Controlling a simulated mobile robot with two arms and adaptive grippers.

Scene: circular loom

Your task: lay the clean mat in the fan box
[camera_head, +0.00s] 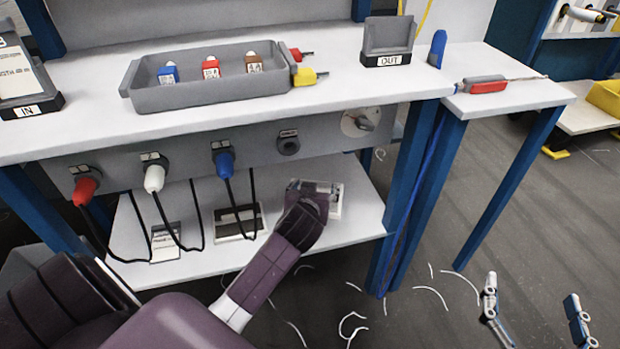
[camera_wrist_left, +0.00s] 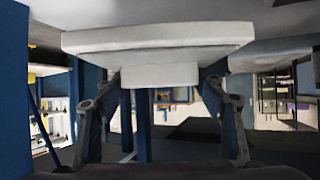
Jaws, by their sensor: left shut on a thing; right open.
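My left arm reaches down to the lower shelf, and its gripper is mostly hidden behind its own wrist in the head view. In the left wrist view the left gripper (camera_wrist_left: 160,85) is shut on a pale block (camera_wrist_left: 160,75), which joins or touches a wider pale slab (camera_wrist_left: 158,38). I cannot tell whether this is the clean mat or part of the fan box. A white box-like piece (camera_head: 336,200) shows beside the left wrist on the shelf. A dark-and-white frame (camera_head: 238,235) lies left of it. My right gripper (camera_head: 535,312) is open and empty at lower right, above the floor.
The lower shelf (camera_head: 350,222) also holds a printed card (camera_head: 165,243). Black cables hang in front of it from coloured plugs. A grey tray (camera_head: 205,97), an IN holder (camera_head: 33,105) and an OUT holder (camera_head: 388,60) stand on the bench. Pale scraps litter the floor.

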